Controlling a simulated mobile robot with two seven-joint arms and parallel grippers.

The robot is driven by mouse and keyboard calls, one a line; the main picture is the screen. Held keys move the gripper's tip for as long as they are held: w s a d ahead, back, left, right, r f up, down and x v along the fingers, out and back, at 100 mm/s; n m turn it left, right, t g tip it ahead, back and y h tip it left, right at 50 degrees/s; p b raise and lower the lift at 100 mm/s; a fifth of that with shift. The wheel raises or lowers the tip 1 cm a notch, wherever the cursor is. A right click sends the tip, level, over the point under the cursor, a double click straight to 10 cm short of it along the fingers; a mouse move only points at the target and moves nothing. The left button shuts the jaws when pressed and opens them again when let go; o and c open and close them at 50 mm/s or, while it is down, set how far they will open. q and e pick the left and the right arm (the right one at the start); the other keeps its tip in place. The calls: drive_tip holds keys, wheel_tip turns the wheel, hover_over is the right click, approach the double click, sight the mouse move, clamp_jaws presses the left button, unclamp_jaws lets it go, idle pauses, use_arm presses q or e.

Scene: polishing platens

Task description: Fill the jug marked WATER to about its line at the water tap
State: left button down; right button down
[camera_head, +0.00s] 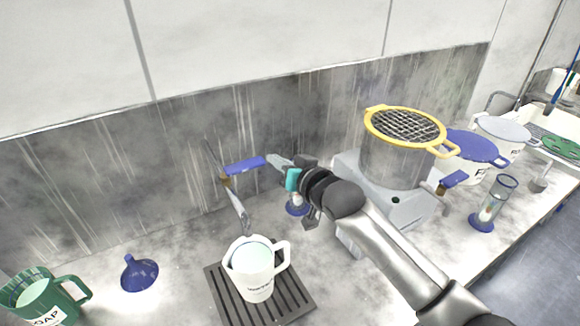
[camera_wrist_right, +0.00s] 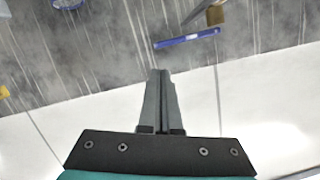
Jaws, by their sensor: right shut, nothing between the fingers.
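The white jug (camera_head: 252,280) with dark lettering stands upright on a dark slatted drip tray (camera_head: 220,296), its handle to the right. Its open mouth shows a pale bluish surface; I cannot make out its line. The water tap (camera_head: 236,204) is on the wall above, its spout end over the jug. Its blue lever (camera_head: 245,165) points right; it also shows in the right wrist view (camera_wrist_right: 187,38). I cannot see a clear stream. My right gripper (camera_head: 274,160) is shut and empty, close to the lever's right end; the wrist view shows its fingers (camera_wrist_right: 160,78) together, apart from the lever.
A green jug (camera_head: 38,300) and a blue funnel (camera_head: 139,272) are at left. A yellow-rimmed sieve (camera_head: 405,127) sits on a grey machine (camera_head: 400,208) at right. Lidded tubs (camera_head: 500,135) and a clear blue-based cylinder (camera_head: 491,205) stand beyond. My right arm crosses the counter's front.

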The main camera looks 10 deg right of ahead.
drive_tip(key=shift+v, duration=2.55)
drive_tip(key=s+d+f+g+h, duration=0.25)
drive_tip(key=s+f, duration=0.35)
drive_tip(key=s, duration=0.5)
drive_tip(key=s+d+f+g+h, duration=0.2)
drive_tip(key=s+d+f+g, duration=0.3)
drive_tip(key=s, duration=0.5)
drive_tip(key=s+d+f+g+h, duration=0.2)
drive_tip(key=s+d+f+g, duration=0.1)
drive_tip(key=s+f, duration=0.65)
drive_tip(key=s+f+g+b, duration=0.15)
drive_tip(key=f+b, duration=0.45)
drive_tip(key=f, duration=1)
drive_tip(key=s+f+b, duration=0.2)
drive_tip(key=f+b, duration=0.4)
drive_tip(key=f, duration=0.9)
drive_tip(key=s+d+f+b, duration=0.1)
drive_tip(key=s+f+b, duration=0.3)
drive_tip(key=s+f, duration=0.3)
drive_tip(key=s+d+f+b, duration=0.1)
drive_tip(key=s+f+b, duration=0.4)
drive_tip(key=f, duration=1)
drive_tip(key=s, duration=0.3)
drive_tip(key=shift+s+d+f+n+g, duration=0.2)
drive_tip(key=shift+n+g, duration=0.2)
